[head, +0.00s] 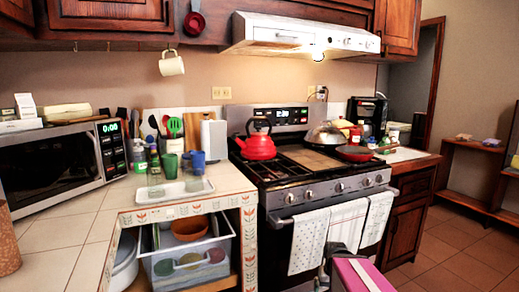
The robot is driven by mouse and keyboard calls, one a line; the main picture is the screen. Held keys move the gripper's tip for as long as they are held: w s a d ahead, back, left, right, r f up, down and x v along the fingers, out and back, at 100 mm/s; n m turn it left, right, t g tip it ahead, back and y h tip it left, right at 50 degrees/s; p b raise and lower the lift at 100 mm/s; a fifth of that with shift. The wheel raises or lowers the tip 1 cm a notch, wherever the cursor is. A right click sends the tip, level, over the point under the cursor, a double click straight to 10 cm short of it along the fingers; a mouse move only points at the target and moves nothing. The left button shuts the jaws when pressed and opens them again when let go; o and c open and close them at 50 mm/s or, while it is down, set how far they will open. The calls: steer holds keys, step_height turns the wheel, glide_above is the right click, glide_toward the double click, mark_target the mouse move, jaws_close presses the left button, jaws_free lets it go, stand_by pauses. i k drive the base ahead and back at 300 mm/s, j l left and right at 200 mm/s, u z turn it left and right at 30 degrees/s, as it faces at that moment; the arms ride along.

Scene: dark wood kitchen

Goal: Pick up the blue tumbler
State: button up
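The blue tumbler (198,162) stands upright on the tiled counter, left of the stove. It is small in the head view, close to a green cup (170,166) and in front of a paper towel roll (214,138).
A white tray (174,192) lies on the counter in front of the tumbler. Several bottles and a microwave (62,165) stand to the left. A red kettle (258,147) sits on the stove to the right. The front left counter is mostly clear.

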mark_target(197, 157)
steer(key=u, duration=1.4)
